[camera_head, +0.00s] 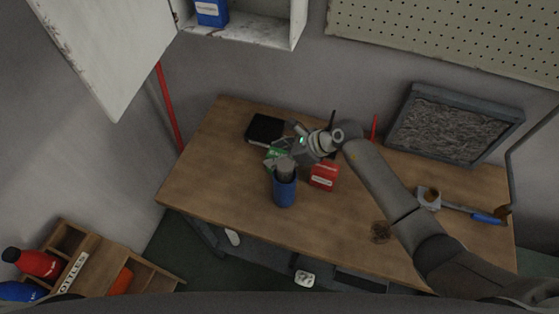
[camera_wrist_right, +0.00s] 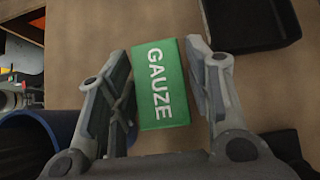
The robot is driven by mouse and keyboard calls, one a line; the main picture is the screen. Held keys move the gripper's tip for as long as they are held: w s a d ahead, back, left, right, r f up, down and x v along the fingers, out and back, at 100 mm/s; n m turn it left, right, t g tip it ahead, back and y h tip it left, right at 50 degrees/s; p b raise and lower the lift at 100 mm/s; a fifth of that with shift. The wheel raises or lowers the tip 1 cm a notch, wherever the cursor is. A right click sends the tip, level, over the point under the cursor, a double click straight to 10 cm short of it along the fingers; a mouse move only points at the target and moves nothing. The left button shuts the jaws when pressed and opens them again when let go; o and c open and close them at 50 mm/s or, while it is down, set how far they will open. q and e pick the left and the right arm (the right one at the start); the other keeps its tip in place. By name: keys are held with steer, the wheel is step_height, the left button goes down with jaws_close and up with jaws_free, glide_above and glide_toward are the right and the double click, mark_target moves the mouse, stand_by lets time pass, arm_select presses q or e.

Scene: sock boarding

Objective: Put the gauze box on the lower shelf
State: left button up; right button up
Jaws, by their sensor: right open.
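The green gauze box (camera_wrist_right: 162,85) lies on the table between the two fingers of my right gripper (camera_wrist_right: 157,55) in the wrist view. The fingers stand apart on either side of it, with a gap at the right finger. In the head view the box (camera_head: 277,153) is partly hidden by my right gripper (camera_head: 280,158). A white wall cabinet (camera_head: 262,32) with its door open is at the top left. A shelf surface in it shows, but I cannot tell whether it is the lower one. My left gripper is out of view.
A blue cup (camera_head: 284,191) holding dark items stands close to the gripper. A red box (camera_head: 324,176) is to the right and a black tray (camera_head: 265,129) behind. A blue box (camera_head: 211,12) sits in the cabinet. The open door (camera_head: 110,50) swings out left. The table's left front is clear.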

steer(key=c, duration=0.9)
step_height(320, 180, up, 9)
steer(key=shift+b, duration=1.15)
steer(key=shift+r, duration=0.5)
step_height(320, 180, up, 14)
steer(key=p, duration=0.4)
steer(key=shift+s+d+f+m+t+h+b, duration=0.35)
steer(key=shift+s+d+f+m+b, duration=0.35)
steer(key=shift+s+d, duration=1.95)
steer(key=shift+s+d+f+m+t+h+b, duration=0.1)
steer(key=shift+s+d+f+m+t+b, duration=0.95)
steer(key=shift+d, duration=2.75)
steer(key=shift+s+d+f+m+g+h+b, duration=0.1)
steer(key=shift+s+d+f+g+h+b, duration=0.25)
steer(key=shift+s+d, duration=2.5)
